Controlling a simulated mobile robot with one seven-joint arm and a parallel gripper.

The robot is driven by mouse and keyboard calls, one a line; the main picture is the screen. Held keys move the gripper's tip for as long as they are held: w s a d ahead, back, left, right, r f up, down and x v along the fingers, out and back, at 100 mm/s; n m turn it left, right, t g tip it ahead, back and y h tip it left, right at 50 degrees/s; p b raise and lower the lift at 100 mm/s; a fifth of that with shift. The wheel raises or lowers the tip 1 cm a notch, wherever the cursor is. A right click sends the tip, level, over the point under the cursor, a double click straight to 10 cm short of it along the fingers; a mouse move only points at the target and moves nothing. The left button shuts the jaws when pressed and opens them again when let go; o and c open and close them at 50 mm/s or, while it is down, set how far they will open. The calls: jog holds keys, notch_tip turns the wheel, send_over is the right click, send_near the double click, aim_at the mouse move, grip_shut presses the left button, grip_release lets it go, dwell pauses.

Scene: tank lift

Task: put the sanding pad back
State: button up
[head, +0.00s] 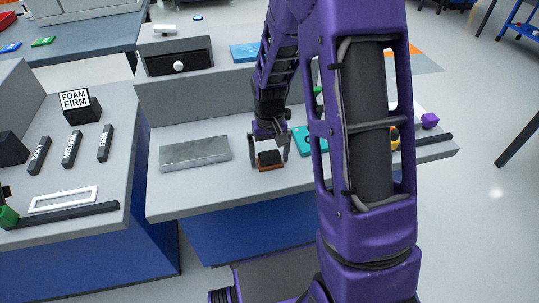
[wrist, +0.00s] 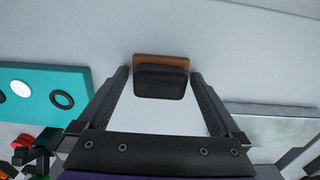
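The sanding pad (head: 270,160) is a small block with a black top and a brown base. It appears to rest on the grey bench top near the front edge. The wrist view shows the pad (wrist: 160,82) centred between my fingers. My gripper (head: 270,150) points down over it, with one finger on each side. In the wrist view my gripper (wrist: 160,76) is open, with a narrow gap between each finger and the pad. The pad's underside is hidden.
A grey slab (head: 195,152) lies left of the pad, and a teal panel (wrist: 40,92) on the other side. The left bench holds a FOAM FIRM sign (head: 75,99), labelled black blocks (head: 72,149) and a white rectangular outline (head: 63,199). My arm hides part of the right bench.

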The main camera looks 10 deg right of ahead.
aim_at(269, 154)
notch_tip(269, 154, up, 12)
jog(key=p, duration=0.2)
jog(key=shift+r, duration=0.15)
dwell(0.5)
